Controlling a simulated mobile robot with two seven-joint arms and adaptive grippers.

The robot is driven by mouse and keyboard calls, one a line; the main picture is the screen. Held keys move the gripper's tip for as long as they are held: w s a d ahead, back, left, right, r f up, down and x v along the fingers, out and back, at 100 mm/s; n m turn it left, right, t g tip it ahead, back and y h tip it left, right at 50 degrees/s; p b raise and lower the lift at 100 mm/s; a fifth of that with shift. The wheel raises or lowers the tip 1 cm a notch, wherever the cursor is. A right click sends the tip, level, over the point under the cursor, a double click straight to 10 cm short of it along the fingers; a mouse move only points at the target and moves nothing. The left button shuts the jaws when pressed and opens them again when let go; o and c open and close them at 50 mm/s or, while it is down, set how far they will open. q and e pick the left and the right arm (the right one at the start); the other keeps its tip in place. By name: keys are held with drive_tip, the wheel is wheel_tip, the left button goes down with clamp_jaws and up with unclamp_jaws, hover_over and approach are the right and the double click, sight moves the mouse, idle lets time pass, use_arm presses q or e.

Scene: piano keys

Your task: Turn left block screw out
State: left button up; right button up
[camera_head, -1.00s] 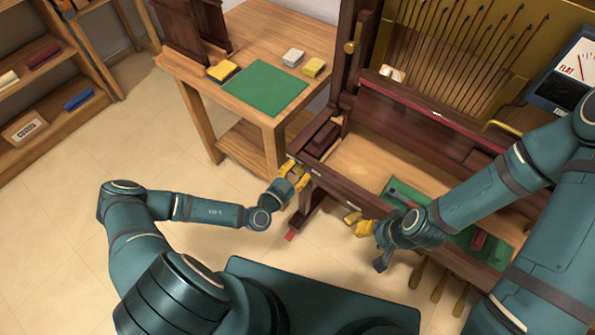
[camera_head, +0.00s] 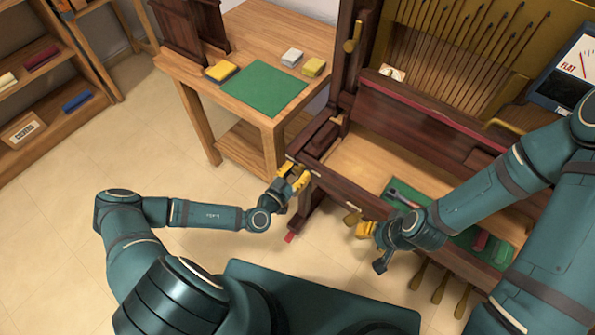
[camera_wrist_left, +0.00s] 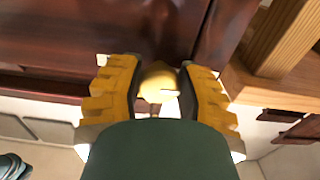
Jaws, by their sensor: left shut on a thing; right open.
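My left gripper (camera_head: 294,179) is at the front left corner of the piano, beside the dark wooden left block (camera_head: 322,136). In the left wrist view, its yellow-padded fingers (camera_wrist_left: 160,92) are shut on a rounded brass-coloured screw head (camera_wrist_left: 158,83) under dark wood. A short thin part of the screw shows below the head. The head view hides the screw behind the fingers. My right gripper (camera_head: 366,229) is open and empty in front of the keybed, near its front rail.
A side table (camera_head: 215,95) at the back left carries a green mat (camera_head: 262,88) and yellow and white blocks. A green mat with tools (camera_head: 465,236) lies on the keybed. Brass pedals (camera_head: 440,284) stick out below. A shelf (camera_head: 50,145) stands far left.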

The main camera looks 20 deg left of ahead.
use_arm(q)
drive_tip(key=o, duration=1.2)
drive_tip(key=v, duration=1.2)
drive_tip(key=shift+r, duration=0.1)
